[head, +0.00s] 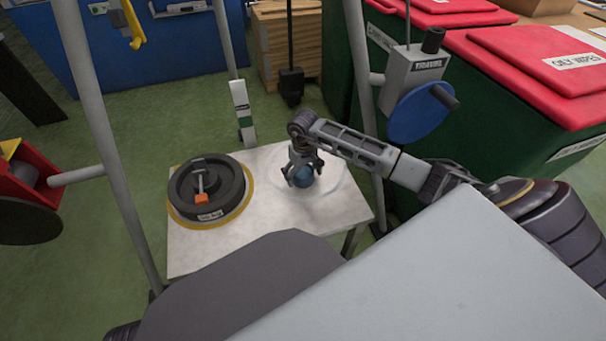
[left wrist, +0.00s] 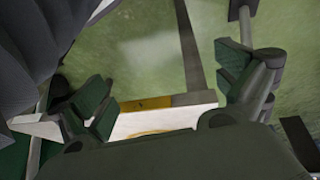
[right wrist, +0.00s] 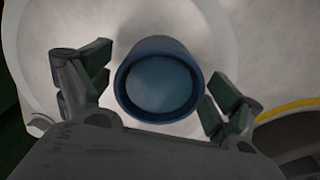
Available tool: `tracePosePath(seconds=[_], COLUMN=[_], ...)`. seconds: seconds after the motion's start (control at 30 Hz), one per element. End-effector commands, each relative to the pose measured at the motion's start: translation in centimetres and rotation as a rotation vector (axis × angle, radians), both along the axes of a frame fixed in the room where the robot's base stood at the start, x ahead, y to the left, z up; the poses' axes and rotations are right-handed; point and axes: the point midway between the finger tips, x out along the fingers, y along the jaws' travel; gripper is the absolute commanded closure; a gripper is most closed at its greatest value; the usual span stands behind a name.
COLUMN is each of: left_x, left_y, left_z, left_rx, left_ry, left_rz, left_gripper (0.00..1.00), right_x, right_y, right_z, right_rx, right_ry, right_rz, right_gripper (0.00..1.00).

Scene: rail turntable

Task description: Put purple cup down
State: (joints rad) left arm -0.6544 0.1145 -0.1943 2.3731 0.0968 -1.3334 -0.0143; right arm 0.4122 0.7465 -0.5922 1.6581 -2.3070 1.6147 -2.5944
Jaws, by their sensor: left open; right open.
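A cup (right wrist: 160,82) that looks dark blue, not purple, stands upright on the white table (head: 262,247), within a pale ring (right wrist: 235,30). My right gripper (head: 302,174) is open around the cup, one finger on each side, with a gap to the cup on both sides in the right wrist view. My left gripper (left wrist: 168,92) is open and empty in the left wrist view, above the green floor and a table edge.
A black round turntable (head: 207,187) with an orange-tipped handle (head: 201,198) sits in a yellow ring on the table's left half. Grey posts (head: 105,140) rise around the table. Green bins with red lids (head: 540,65) stand at the right. A wooden crate (head: 285,45) stands behind.

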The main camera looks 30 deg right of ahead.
Motion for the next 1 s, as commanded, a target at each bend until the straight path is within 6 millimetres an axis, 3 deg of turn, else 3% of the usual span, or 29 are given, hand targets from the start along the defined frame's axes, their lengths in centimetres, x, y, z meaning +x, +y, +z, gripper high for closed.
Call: tracePosePath(seconds=[0.5,0.77,1.0], left_x=[0.2,-0.1,-0.2], left_y=[1.0,1.4,1.7], left_z=[4.0,0.6,-0.9], left_rx=[0.051,0.07,0.084], left_ry=[0.03,0.085,0.113], left_rz=[-0.002,0.003,0.005], left_gripper=[0.0,0.0,0.0], right_x=[0.1,0.1,0.1], right_y=[-0.1,-0.1,-0.1], right_z=[3.9,6.0,8.1], right_rx=[-0.002,-0.001,0.0], right_ry=[-0.003,-0.002,-0.002], right_rz=[-0.001,0.0,-0.001], right_gripper=[0.08,0.08,0.08])
